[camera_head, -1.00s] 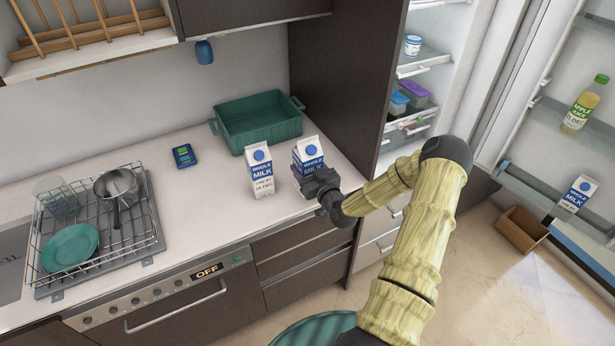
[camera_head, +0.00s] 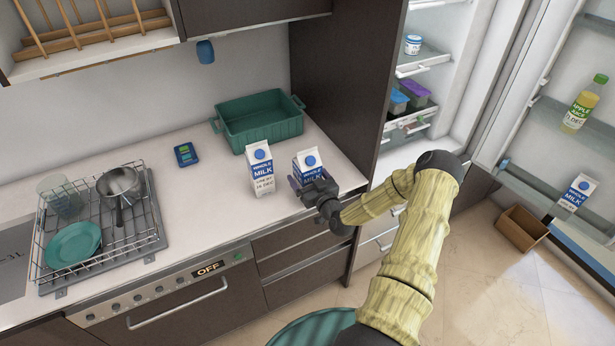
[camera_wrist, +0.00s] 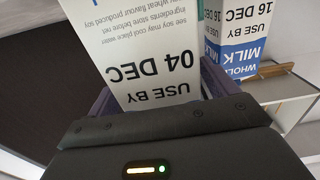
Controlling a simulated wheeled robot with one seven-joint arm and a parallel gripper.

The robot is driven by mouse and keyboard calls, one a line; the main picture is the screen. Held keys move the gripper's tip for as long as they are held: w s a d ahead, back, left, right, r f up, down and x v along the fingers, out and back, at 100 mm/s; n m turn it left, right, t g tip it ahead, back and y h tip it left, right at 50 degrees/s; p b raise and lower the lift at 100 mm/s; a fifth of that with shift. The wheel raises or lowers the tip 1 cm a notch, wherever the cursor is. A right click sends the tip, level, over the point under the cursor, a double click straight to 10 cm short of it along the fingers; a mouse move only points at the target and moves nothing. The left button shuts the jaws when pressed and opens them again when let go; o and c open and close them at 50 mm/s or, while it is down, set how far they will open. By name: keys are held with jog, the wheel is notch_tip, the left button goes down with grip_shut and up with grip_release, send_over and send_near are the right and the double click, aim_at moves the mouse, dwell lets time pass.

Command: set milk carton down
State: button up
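A white and blue milk carton (camera_head: 309,163) stands upright at the right end of the counter, its lower part hidden by my gripper (camera_head: 312,190). In the wrist view the carton (camera_wrist: 150,60) fills the space between my fingers, showing "USE BY 04 DEC". The fingers (camera_wrist: 158,98) lie close against both sides, shut on it. I cannot tell for sure whether its base touches the counter. A second milk carton (camera_head: 261,170) stands to its left, apart from it; it also shows in the wrist view (camera_wrist: 240,38), marked "16 DEC".
A green crate (camera_head: 262,125) sits behind the cartons. A dish rack (camera_head: 135,225) with a pot and plate is at left. The open fridge (camera_head: 425,75) is at right, with another milk carton (camera_head: 579,192) in its door. The counter's front middle (camera_head: 200,210) is clear.

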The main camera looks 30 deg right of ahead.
jog(key=shift+r, duration=0.2)
jog(key=shift+s+f, duration=0.15)
jog(key=shift+s, duration=0.05)
jog(key=s+b, duration=0.4)
jog(key=s, duration=0.7)
jog(key=shift+s, duration=0.3)
jog(key=shift+d, duration=0.1)
